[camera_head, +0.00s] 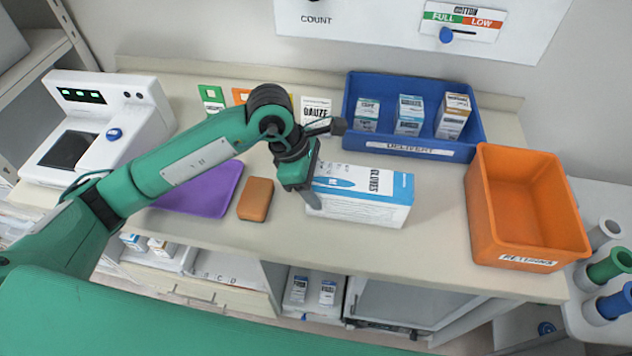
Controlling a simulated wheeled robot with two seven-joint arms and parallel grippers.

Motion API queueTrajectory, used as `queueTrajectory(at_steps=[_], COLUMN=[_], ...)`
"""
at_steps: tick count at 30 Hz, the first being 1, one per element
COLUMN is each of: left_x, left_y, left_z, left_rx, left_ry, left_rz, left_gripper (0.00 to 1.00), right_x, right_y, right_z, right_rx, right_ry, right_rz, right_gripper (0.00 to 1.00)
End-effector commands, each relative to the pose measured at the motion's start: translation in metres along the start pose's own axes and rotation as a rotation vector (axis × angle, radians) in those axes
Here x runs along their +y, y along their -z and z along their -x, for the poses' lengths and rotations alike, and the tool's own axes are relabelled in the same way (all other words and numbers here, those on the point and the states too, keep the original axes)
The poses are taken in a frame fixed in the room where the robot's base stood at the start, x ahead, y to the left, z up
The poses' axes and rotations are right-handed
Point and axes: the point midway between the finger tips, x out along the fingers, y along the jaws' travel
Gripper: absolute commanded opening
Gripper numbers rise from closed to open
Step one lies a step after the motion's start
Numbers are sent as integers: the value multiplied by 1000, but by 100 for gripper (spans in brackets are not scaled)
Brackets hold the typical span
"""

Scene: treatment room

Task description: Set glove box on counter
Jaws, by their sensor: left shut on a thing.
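The glove box (372,195), white and blue with "GLOVES" on its top, is at the middle of the beige counter (300,242). It looks level and resting on the counter, though any small gap under it is hard to tell. My green left arm comes in from the left. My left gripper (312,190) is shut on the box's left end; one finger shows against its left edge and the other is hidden. My right gripper is not in view.
A blue bin (410,151) with several small boxes stands behind the glove box. An orange bin (525,215) stands to its right. A brown block (256,200) and a purple tray (205,190) lie to its left. A white machine (95,130) stands at the far left.

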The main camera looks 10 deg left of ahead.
Motion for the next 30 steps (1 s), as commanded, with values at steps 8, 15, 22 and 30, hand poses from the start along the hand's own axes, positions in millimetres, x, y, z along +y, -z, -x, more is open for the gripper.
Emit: queueTrajectory(at_steps=[8,15,22,30], left_x=[0,0,1,1], left_y=[0,0,-1,-1], left_z=[-1,0,29,88], left_rx=[0,0,2,2], left_ry=[0,0,-3,-3], left_rz=[0,0,0,1], left_gripper=[76,76,76,76], right_x=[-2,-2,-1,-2], right_y=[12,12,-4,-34], right_z=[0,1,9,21], right_rx=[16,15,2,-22], right_ry=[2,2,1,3], right_rz=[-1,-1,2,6], right_gripper=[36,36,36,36])
